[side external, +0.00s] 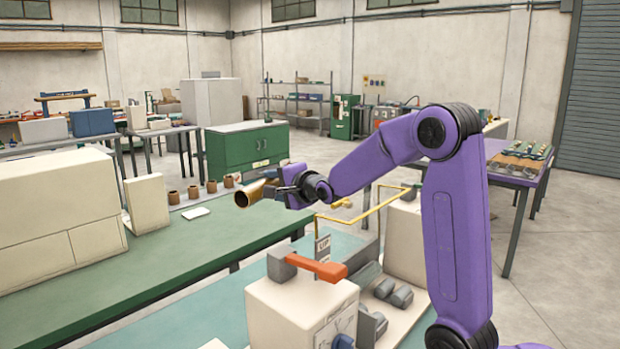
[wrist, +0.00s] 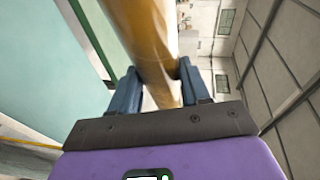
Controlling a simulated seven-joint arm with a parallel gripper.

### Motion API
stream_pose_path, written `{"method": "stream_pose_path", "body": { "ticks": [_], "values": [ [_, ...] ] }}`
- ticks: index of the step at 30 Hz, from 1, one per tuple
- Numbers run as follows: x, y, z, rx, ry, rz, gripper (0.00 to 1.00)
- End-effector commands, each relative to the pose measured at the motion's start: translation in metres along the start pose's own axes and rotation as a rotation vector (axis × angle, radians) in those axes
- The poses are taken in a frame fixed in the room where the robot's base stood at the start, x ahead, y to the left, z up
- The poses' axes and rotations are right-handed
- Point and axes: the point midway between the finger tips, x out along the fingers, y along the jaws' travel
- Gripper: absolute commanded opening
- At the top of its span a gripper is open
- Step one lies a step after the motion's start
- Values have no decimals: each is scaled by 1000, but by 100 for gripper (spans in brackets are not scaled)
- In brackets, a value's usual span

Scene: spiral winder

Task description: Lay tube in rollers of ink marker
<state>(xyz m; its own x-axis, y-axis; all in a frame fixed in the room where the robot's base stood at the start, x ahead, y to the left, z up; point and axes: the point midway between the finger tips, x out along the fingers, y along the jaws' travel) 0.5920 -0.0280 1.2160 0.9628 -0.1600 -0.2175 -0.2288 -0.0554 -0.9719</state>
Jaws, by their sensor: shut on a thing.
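A brown cardboard-like tube (side external: 246,196) is held in the air by my gripper (side external: 275,187), above the green bench, with its open end toward the left. In the wrist view the tube (wrist: 146,38) runs up between the two blue fingers of my gripper (wrist: 160,88), which are shut on it. Grey rollers (side external: 398,295) lie on a pale base in the foreground, beside a cream box with an orange lever (side external: 318,266). This looks like the ink marker. The tube is above and to the left of the rollers, well apart from them.
A yellow rail (side external: 372,216) stands above the base, between the held tube and the rollers. A large cream machine (side external: 60,205) fills the left. The green bench top (side external: 190,250) is mostly clear.

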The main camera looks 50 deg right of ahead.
Motion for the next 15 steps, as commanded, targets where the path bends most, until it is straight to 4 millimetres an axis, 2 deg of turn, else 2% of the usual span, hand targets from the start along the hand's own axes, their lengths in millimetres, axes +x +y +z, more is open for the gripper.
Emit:
{"method": "stream_pose_path", "body": {
  "ticks": [1,8,15],
  "values": [
    [4,1,15,0,-12,-2,16],
    [12,12,76,2,-24,-16,16],
    [9,37,147,7,-11,-29,16]
  ]
}}
